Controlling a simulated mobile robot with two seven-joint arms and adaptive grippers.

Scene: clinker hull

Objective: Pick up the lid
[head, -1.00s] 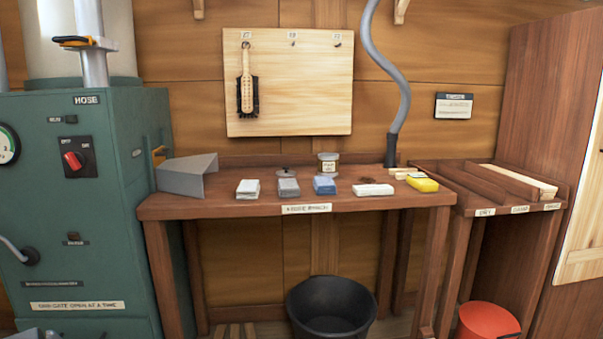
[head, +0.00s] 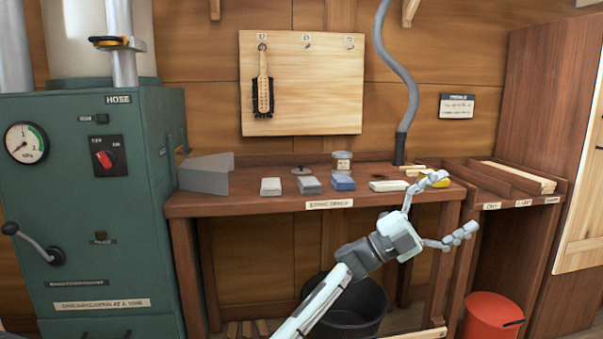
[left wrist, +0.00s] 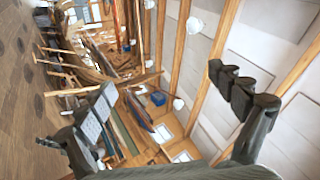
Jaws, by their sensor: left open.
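A small grey disc with a knob, which looks like the lid (head: 301,170), lies on the bench behind the row of blocks. A glass jar (head: 342,163) with a label stands just right of it; whether its top is open is too small to tell. My left gripper (head: 451,206) is open and empty, in front of the bench's right end, well to the right of the lid and apart from it. One finger overlaps the yellow block in the picture. The left wrist view shows the open fingers (left wrist: 165,110) and roof beams, no lid. My right gripper is not in view.
On the brown bench (head: 240,205) sit a pale block (head: 270,186), a grey block (head: 311,185), a blue block (head: 343,181), a white block (head: 388,186) and a grey angled piece (head: 205,175). A grey hose (head: 402,85) rises behind. A black tub (head: 350,310) stands below.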

